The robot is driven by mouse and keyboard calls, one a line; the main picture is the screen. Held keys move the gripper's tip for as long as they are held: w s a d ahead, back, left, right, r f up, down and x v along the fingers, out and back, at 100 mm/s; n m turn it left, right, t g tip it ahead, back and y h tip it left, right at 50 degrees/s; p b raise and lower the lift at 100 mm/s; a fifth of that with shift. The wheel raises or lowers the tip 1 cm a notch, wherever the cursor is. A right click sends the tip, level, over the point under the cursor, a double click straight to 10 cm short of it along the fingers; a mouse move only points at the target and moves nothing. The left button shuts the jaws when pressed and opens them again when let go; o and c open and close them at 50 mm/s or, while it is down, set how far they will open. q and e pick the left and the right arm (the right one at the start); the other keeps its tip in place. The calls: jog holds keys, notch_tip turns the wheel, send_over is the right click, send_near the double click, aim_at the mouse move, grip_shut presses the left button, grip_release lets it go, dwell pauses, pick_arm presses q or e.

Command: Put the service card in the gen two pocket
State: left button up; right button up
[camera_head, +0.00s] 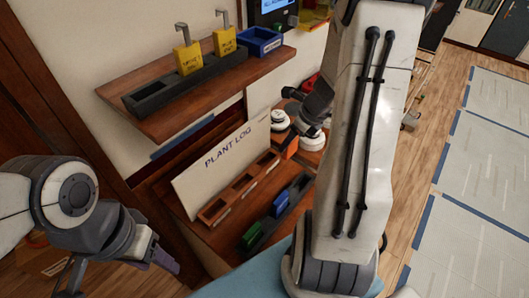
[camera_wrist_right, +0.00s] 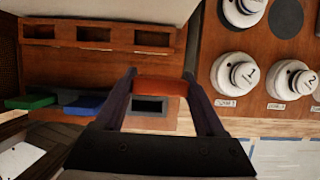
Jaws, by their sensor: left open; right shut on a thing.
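My right gripper (camera_wrist_right: 160,90) is shut on an orange block-like piece, probably the service card (camera_wrist_right: 160,88). The piece also shows orange in the head view (camera_head: 291,147), beside the white knobs. In the right wrist view, a wooden rack (camera_wrist_right: 100,48) with three empty-looking pockets lies upper left; in the head view this rack (camera_head: 240,188) stands below the "PLANT LOG" board. I cannot read which pocket is gen two. My left gripper (camera_head: 120,277) is open and empty at the lower left, away from the shelf.
A dark rack (camera_head: 262,222) holds a green piece (camera_wrist_right: 30,101) and a blue piece (camera_wrist_right: 84,105). White numbered knobs (camera_wrist_right: 236,75) stand at the right. The upper shelf (camera_head: 175,123) carries yellow padlock-like tags (camera_head: 188,58) and a blue bin (camera_head: 259,42).

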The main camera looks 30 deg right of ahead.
jog(key=shift+w+a+f+b, duration=0.4)
jog(key=shift+w+a+f, duration=0.3)
jog(key=shift+w+f, duration=0.6)
jog(key=shift+w+a+f+b, duration=0.4)
jog(key=shift+w+a+f, duration=0.45)
jog(key=shift+f, duration=0.8)
jog(key=shift+w+a+f+b, duration=0.4)
jog(key=shift+w+a+f, duration=0.2)
jog(key=shift+w+f, duration=0.7)
